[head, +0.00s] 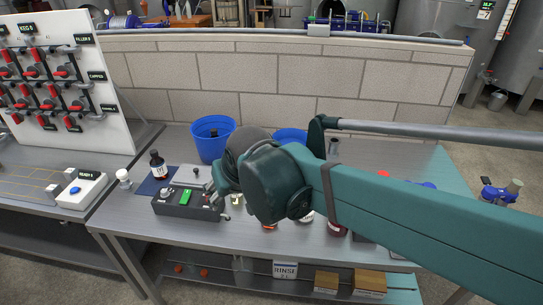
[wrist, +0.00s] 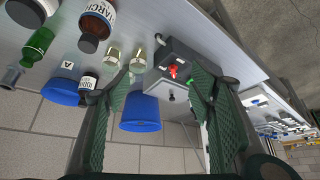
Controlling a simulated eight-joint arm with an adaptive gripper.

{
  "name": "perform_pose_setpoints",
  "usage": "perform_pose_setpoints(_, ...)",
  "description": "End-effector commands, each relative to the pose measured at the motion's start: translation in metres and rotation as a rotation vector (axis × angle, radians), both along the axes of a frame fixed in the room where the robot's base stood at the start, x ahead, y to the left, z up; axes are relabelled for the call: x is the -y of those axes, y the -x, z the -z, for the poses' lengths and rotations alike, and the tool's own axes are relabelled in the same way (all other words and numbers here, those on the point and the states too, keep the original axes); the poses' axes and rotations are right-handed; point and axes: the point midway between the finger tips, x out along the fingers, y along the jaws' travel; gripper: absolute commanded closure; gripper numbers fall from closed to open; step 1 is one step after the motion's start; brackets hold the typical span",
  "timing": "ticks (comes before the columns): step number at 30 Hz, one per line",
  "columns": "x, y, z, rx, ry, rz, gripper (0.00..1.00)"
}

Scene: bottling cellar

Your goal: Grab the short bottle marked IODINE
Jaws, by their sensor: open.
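In the wrist view a short dark bottle (wrist: 88,84) has a white label whose visible letters read "IODI"; it stands left of my gripper, apart from it, partly behind the left finger. My gripper (wrist: 163,75) is open with nothing between its fingers. A larger brown bottle marked STARCH (wrist: 97,22) is beyond the IODINE bottle, beside a green bottle (wrist: 39,44). In the head view my arm hides most of the bench's middle, and I cannot make out the IODINE bottle there.
Two small glass jars (wrist: 112,58) stand near the IODINE bottle. A grey box with a red knob (wrist: 173,71) lies beyond my fingers. Blue buckets (head: 211,151) stand by the block wall (head: 300,75). A brown bottle (head: 158,170) stands on a blue mat, behind a control box (head: 175,209).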

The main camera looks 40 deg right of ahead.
Motion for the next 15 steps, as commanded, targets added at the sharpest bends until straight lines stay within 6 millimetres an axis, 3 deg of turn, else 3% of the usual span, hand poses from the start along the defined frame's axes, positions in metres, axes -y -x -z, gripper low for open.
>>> perform_pose_setpoints(15,0.057,-0.069,-0.018,-0.043,-0.021,0.169,0.46)
